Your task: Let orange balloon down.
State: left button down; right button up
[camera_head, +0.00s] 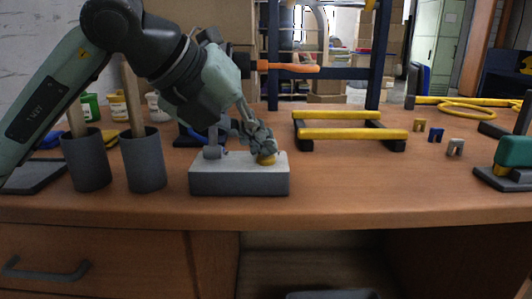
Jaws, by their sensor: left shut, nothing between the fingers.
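The orange balloon (290,67) is a long orange shape lying level in front of the dark blue frame, high at the back of the desk. My left gripper (264,153) is shut with nothing between its fingers. Its tips point down at a yellow knob (267,159) on top of a grey box with a pale top (239,178). The tips are at or just above the knob, and I cannot tell if they touch it. A grey lever or post (213,152) stands on the left of the box top. My right gripper is not in view.
Two dark grey cups (143,160) holding wooden sticks stand left of the box. A rack with yellow bars (351,133) lies behind, to the right. Small clips (437,134) and a green device (514,152) are on the right. The desk front centre is clear.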

aim_at(261, 158)
pick_arm(q)
jog(key=shift+r+p, duration=0.35)
jog(key=shift+r, duration=0.45)
jog(key=shift+r, duration=0.1)
jog(key=shift+r+p, duration=1.5)
jog(key=shift+r, duration=0.95)
